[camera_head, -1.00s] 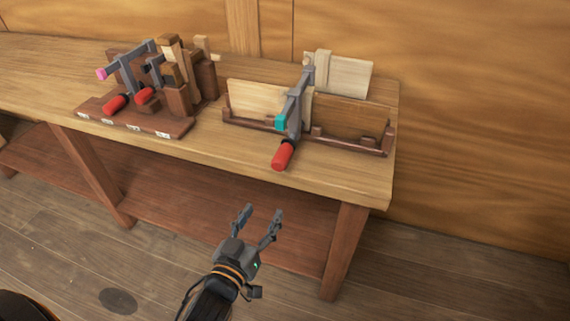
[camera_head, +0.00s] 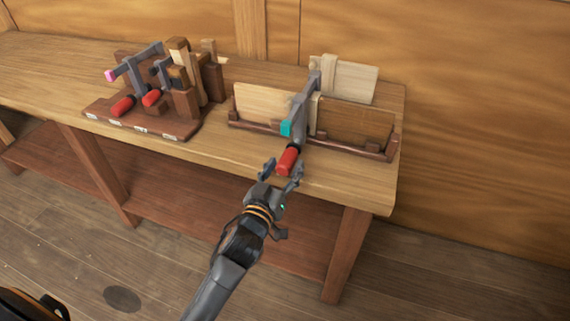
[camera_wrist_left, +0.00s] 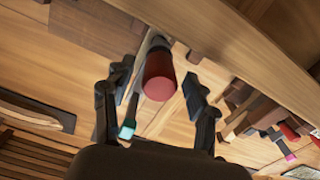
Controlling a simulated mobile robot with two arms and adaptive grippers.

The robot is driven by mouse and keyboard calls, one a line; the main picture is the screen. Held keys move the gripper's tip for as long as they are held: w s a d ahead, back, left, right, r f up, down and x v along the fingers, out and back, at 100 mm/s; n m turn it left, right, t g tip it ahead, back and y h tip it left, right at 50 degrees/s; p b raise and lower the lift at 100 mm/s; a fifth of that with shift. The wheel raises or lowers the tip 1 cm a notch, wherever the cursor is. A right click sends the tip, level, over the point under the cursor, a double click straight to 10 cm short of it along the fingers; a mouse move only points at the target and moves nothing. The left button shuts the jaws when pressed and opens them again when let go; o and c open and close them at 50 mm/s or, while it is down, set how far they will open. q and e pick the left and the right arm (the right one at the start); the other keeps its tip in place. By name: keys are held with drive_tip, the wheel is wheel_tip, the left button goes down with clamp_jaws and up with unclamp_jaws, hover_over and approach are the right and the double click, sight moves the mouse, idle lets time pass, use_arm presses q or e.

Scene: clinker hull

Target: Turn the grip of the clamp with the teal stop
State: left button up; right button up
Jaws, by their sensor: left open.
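The clamp (camera_head: 300,118) with the teal stop (camera_head: 286,128) is set across the boards in a wooden rack on the bench. Its red grip (camera_head: 288,160) points out toward me past the rack. My left gripper (camera_head: 281,171) is open, with one finger on each side of the red grip's near end. In the left wrist view the red grip (camera_wrist_left: 159,76) lies between the two open fingers (camera_wrist_left: 158,92), with visible gaps on both sides. The teal stop (camera_wrist_left: 127,130) shows below it, near the left finger. My right gripper is not in view.
A dark wooden stand (camera_head: 142,127) at the left holds clamps with red grips, one with a pink stop (camera_head: 111,75), and wood blocks. The wooden rack (camera_head: 362,148) holds upright boards. The bench top between stand and rack is narrow but clear.

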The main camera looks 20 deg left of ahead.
use_arm(q)
drive_tip(key=shift+w, duration=0.4)
drive_tip(key=shift+c, duration=0.4)
drive_tip(key=c, duration=1.1)
drive_tip(key=m+p, duration=0.1)
drive_tip(key=m, duration=0.2)
drive_tip(key=shift+r+m+p, duration=0.1)
drive_tip(key=shift+m+p, duration=0.2)
drive_tip(key=m, duration=0.3)
drive_tip(key=shift+m+y+p, duration=0.3)
drive_tip(key=shift+p, duration=0.1)
drive_tip(key=m, duration=0.4)
drive_tip(key=shift+f+m, duration=0.2)
drive_tip(key=shift+m, duration=1.9)
